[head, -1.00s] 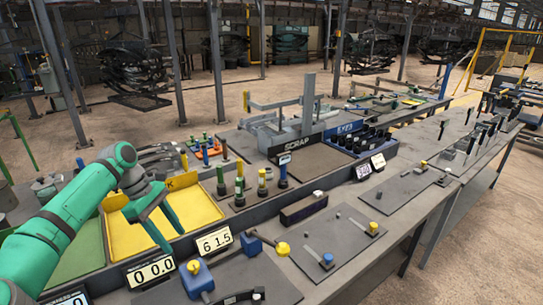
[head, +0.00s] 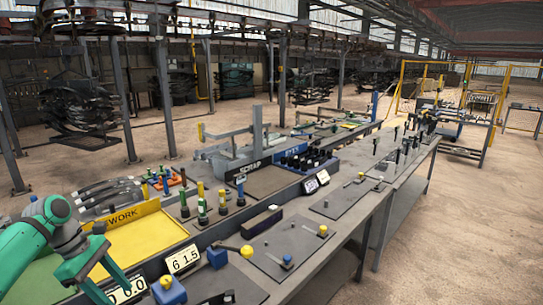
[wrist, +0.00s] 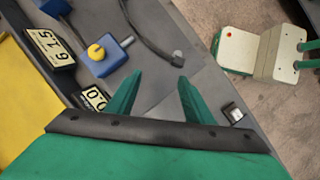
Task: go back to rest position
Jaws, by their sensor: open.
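My gripper (wrist: 155,95) is open and empty in the wrist view, its two green fingers apart above the grey bench top. In the head view my green arm and gripper (head: 88,262) are at the lower left, over the near left corner of the yellow tray (head: 150,240). In the wrist view a blue block with a yellow knob (wrist: 100,55) lies beyond the fingers, apart from them.
A long grey bench (head: 330,262) runs to the back right. It carries number plates (head: 183,258), colored posts (head: 202,205), a SCRAP bin (head: 262,178) and a blue bin (head: 305,162). Open floor (head: 470,230) lies to the right. Racks of dark springs (head: 78,108) hang behind.

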